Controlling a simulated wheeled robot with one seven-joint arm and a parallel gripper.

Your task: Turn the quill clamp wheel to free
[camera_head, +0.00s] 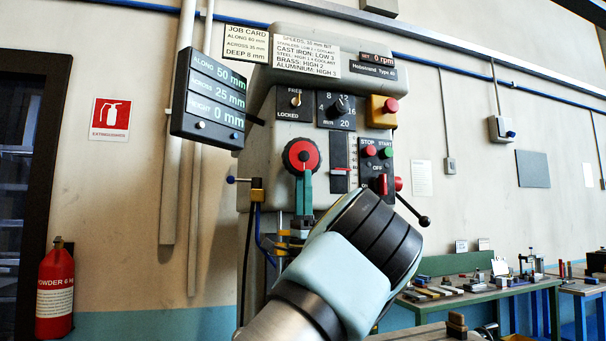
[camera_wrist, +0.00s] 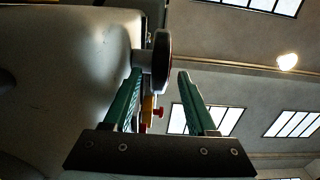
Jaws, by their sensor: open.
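The wheel (camera_head: 301,155), with a red face and black rim, is on the front of the grey machine head; I take it for the quill clamp wheel. Above it is a FREE/LOCKED plate (camera_head: 294,104) with a small pointer, whose exact setting is too small to read. My gripper (camera_head: 303,182) has green fingers and reaches up to the wheel's lower part from below. In the wrist view the wheel (camera_wrist: 162,62) shows edge-on between the tips of my open gripper (camera_wrist: 159,75). Whether either finger touches it I cannot tell.
A readout box (camera_head: 210,100) hangs to the left. Right of the wheel are a slider scale (camera_head: 340,165), a start/stop panel (camera_head: 377,155) and a ball-ended lever (camera_head: 412,211). A green bench (camera_head: 480,295) with tools stands at the right.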

